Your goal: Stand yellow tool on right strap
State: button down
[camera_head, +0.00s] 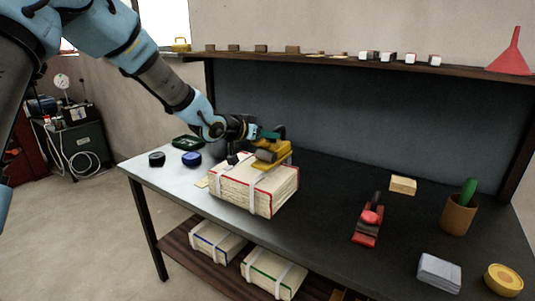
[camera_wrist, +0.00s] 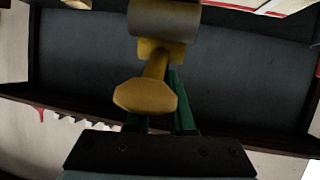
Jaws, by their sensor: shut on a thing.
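The yellow tool (camera_head: 281,150) is at the top of the strapped cloth-like bundle (camera_head: 235,193), toward its back right. It has a grey rounded part, and its yellow knob (camera_wrist: 145,96) shows large in the wrist view. My gripper (camera_head: 268,134) is shut on the tool; its green fingers (camera_wrist: 160,118) show around the knob's stem. The bundle is cream with red edges and two white straps. The right strap (camera_head: 259,202) runs down the front face below the tool; the left strap (camera_head: 221,176) is clear of it. I cannot tell whether the tool touches the right strap.
A red tool (camera_head: 368,223) lies right of the bundle. A wooden block (camera_head: 403,185), brown cup (camera_head: 458,215), grey stack (camera_head: 439,272) and yellow roll (camera_head: 503,280) are further right. Blue (camera_head: 192,158) and black (camera_head: 157,159) round items lie left.

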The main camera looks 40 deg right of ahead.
aim_at(268, 150)
jog(key=shift+f+p, duration=0.5)
jog(key=shift+f, duration=2.05)
jog(key=shift+f, duration=0.15)
jog(key=c, duration=0.8)
grip_release()
jog(key=b+v, duration=0.2)
jog(key=v, duration=1)
